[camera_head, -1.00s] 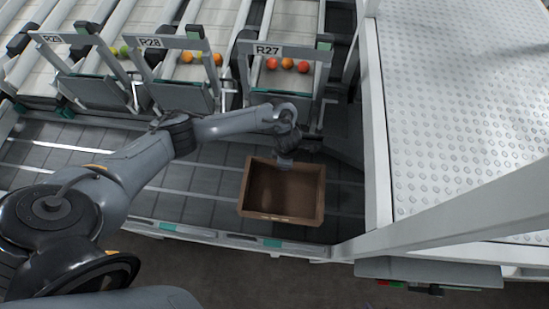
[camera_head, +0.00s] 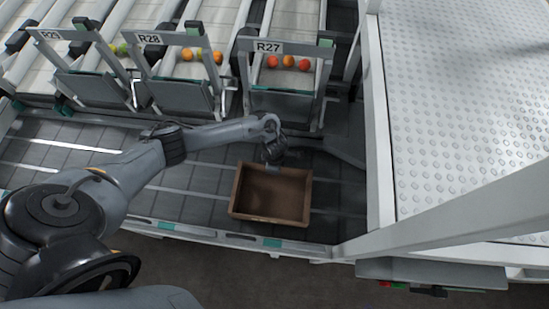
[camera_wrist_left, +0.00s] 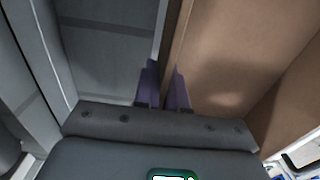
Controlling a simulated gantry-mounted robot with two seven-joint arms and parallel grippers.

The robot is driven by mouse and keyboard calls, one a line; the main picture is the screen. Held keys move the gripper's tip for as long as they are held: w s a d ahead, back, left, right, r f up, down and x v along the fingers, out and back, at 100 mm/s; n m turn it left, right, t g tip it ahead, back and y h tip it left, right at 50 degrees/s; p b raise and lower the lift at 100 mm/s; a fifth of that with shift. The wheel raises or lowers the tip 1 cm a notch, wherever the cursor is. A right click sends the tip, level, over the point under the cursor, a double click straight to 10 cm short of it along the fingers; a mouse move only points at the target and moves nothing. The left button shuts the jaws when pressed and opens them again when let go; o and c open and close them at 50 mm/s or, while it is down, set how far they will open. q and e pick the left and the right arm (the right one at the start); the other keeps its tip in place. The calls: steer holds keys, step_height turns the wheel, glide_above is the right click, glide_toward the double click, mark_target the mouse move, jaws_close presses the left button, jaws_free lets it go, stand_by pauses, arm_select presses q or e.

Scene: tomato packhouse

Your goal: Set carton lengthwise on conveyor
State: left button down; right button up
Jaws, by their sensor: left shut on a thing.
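The open, empty brown carton (camera_head: 272,196) is on the dark conveyor (camera_head: 200,178) in front of the R27 chute, its longer side running roughly left to right in the head view. My left gripper (camera_head: 273,163) is at the carton's far wall. In the left wrist view, the two fingers of the gripper (camera_wrist_left: 164,88) are on either side of the wall of the carton (camera_wrist_left: 235,50), shut on it, with conveyor surface to the left. Whether the carton's base fully touches the conveyor is hard to tell. My right gripper is not in view.
Chutes R29, R28 and R27 (camera_head: 283,85) stand along the conveyor's far side, holding several tomatoes (camera_head: 288,62). A white dimpled table (camera_head: 465,110) and its frame post (camera_head: 378,150) bound the right. Conveyor left of the carton is clear.

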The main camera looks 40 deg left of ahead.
arm_select(q)
steer(key=shift+f, duration=0.1)
steer(key=c, duration=1.7)
jaws_free()
steer(key=o, duration=0.5)
